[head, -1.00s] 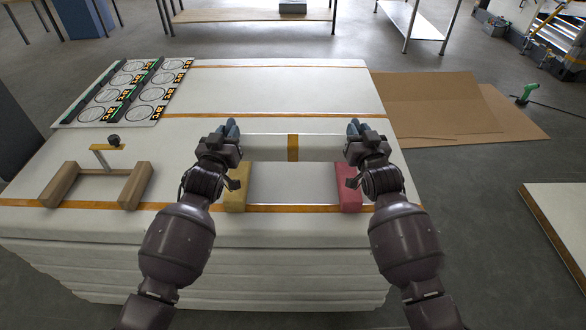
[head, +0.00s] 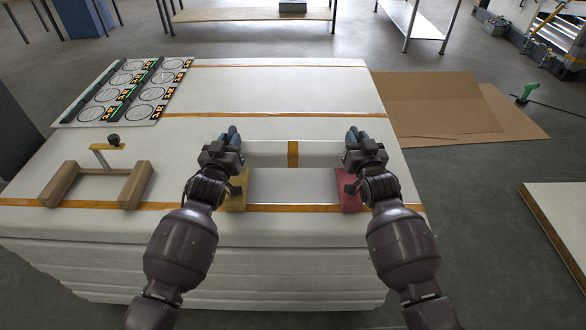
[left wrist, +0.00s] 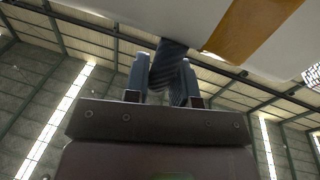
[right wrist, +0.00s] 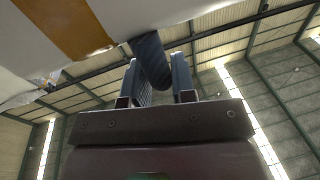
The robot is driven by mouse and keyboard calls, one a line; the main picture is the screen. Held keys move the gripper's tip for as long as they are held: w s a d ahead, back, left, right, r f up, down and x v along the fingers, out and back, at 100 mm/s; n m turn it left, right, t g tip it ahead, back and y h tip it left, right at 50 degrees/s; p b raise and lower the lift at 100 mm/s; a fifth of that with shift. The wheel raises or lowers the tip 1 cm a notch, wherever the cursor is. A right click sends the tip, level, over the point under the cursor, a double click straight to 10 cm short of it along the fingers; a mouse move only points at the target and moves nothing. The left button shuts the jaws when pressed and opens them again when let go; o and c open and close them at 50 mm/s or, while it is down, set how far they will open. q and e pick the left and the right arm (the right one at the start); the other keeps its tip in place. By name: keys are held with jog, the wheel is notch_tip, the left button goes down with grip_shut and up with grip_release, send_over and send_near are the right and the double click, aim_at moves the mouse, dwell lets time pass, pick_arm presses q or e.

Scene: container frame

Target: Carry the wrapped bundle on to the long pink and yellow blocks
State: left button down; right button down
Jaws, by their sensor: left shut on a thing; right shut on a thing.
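The white wrapped bundle (head: 268,152) with an orange band lies level between my two grippers in the head view, just beyond the blocks in the picture. Its height above the surface is hard to tell. My left gripper (head: 229,140) is shut on a dark blue strap (left wrist: 172,62) at its left end. My right gripper (head: 356,140) is shut on a similar strap (right wrist: 150,60) at its right end. The yellow block (head: 237,203) and the pink block (head: 350,203) stand apart, nearer me, each partly hidden by an arm. The bundle shows above the fingers in both wrist views.
The blocks stand on a broad white stack (head: 90,230) with orange strips. A wooden frame with a handle (head: 130,185) stands at left, and a panel of circles (head: 125,92) lies at the back left. The stack's back right is clear. Brown cardboard (head: 440,105) lies on the floor at right.

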pick_arm(q)
jog(key=shift+d+r, duration=0.1)
jog(key=shift+d, duration=0.1)
pick_arm(e)
jog(key=shift+a+r, duration=0.15)
jog(key=shift+a, duration=0.1)
pick_arm(q)
jog(key=c, duration=1.4)
grip_release()
pick_arm(e)
jog(key=c, duration=1.4)
grip_release()
pick_arm(q)
jog(key=o, duration=0.5)
jog(key=shift+c, duration=0.2)
pick_arm(e)
jog(key=o, duration=0.5)
jog(key=shift+d, duration=0.1)
jog(key=shift+c, duration=0.2)
pick_arm(q)
jog(key=shift+a, duration=0.15)
pick_arm(e)
jog(key=shift+d, duration=0.1)
pick_arm(q)
jog(key=shift+s, duration=0.1)
pick_arm(e)
jog(key=shift+f, duration=0.2)
